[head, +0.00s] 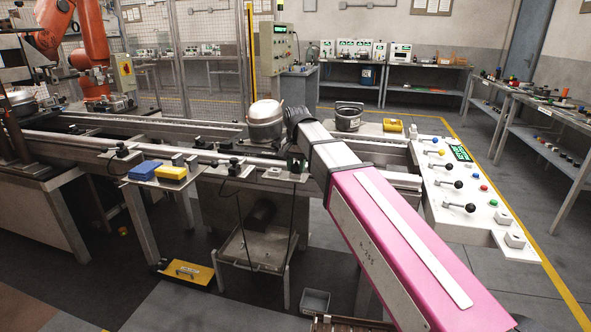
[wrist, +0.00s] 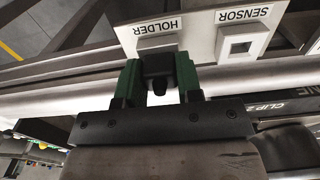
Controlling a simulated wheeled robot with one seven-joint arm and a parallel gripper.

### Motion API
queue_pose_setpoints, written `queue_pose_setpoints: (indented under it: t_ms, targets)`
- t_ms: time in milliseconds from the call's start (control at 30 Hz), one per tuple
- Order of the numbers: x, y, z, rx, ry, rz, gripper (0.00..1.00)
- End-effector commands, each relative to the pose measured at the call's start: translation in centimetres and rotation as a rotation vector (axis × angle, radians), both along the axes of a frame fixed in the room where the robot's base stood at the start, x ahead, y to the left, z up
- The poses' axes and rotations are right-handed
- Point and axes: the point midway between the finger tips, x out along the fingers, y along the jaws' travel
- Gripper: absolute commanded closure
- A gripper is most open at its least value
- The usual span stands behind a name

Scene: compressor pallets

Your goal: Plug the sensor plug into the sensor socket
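In the wrist view my gripper (wrist: 159,84) has two green fingers, one on each side of a small black sensor plug (wrist: 158,66). The fingers appear closed against the plug's sides. The plug is in front of the white block marked HOLDER (wrist: 157,43); I cannot tell whether it still touches that block. The sensor socket (wrist: 239,42), a white block with a grey square opening under the label SENSOR, is to the right of the holder. It looks empty. The labels appear upside down.
A white control panel (head: 470,190) with levers and buttons is at the right. Blue (head: 144,170) and yellow (head: 171,173) blocks lie on a small shelf. A part marked CLIP (wrist: 285,104) is at the wrist view's right.

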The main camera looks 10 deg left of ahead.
Motion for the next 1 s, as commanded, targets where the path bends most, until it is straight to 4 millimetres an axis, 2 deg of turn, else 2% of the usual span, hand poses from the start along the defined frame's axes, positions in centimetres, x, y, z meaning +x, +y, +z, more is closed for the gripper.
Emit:
queue_pose_setpoints:
  t_ms: [267,1000]
  targets:
    - [0.0,0.0,0.4,0.0,0.0,0.0,1.0]
    - [0.0,0.0,2.9,0.0,0.0,0.0,1.0]
